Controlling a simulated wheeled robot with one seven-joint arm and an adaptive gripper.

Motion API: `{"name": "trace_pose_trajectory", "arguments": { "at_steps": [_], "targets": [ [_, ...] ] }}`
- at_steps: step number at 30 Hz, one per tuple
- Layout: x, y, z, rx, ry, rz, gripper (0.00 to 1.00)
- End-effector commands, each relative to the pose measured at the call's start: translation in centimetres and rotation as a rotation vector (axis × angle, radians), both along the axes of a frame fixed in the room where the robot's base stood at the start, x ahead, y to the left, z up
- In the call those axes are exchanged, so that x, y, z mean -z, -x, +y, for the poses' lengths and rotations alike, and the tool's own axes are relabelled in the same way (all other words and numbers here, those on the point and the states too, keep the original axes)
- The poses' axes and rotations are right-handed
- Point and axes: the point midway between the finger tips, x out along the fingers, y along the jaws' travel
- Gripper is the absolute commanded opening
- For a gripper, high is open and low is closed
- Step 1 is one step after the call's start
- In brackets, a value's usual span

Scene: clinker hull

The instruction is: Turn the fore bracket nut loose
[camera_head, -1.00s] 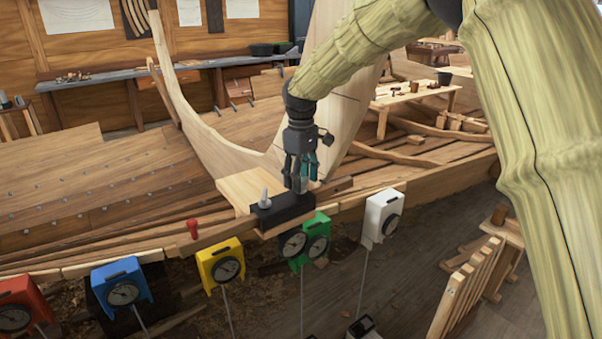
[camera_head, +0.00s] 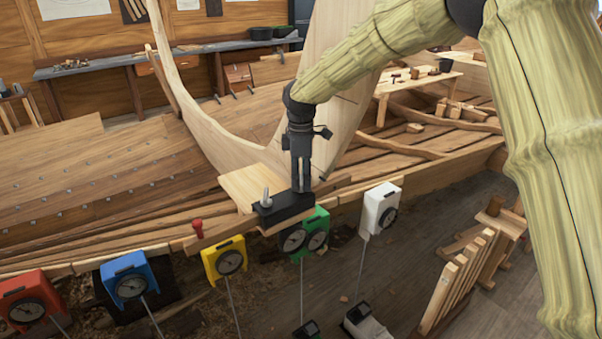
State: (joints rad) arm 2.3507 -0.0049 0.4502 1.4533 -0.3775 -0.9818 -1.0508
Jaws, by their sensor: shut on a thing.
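A black bracket (camera_head: 282,208) sits on a light wooden board at the hull's edge. A pale upright stud with a nut (camera_head: 266,198) stands at the bracket's left end, clear of my gripper. My gripper (camera_head: 301,188) points straight down at the bracket's right end, with its fingers seen edge-on. It is shut on the nut there, the fore bracket nut as far as I can tell. The fingers hide that nut, so its thread and seating do not show.
Dial gauges stand along the hull's near side: red (camera_head: 30,302), blue (camera_head: 128,280), yellow (camera_head: 226,260), green (camera_head: 316,232) and white (camera_head: 380,210). A red peg (camera_head: 197,228) stands left of the bracket. A curved timber stem (camera_head: 185,110) rises behind. Open floor (camera_head: 400,265) lies at front right.

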Motion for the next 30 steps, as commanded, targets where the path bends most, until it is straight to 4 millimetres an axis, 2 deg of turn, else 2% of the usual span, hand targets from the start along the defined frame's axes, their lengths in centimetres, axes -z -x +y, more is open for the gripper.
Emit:
{"name": "trace_pose_trajectory", "arguments": {
  "at_steps": [16, 17, 20, 30],
  "targets": [
    [0.42, 0.22, 0.06, -0.027, 0.001, 0.007, 0.30],
    [0.43, 0.22, 0.06, -0.027, 0.001, 0.007, 0.57],
    [0.38, 0.20, 0.05, -0.027, 0.001, 0.006, 0.75],
    [0.05, 0.07, 0.03, -0.025, 0.000, 0.002, 0.75]
  ]
}}
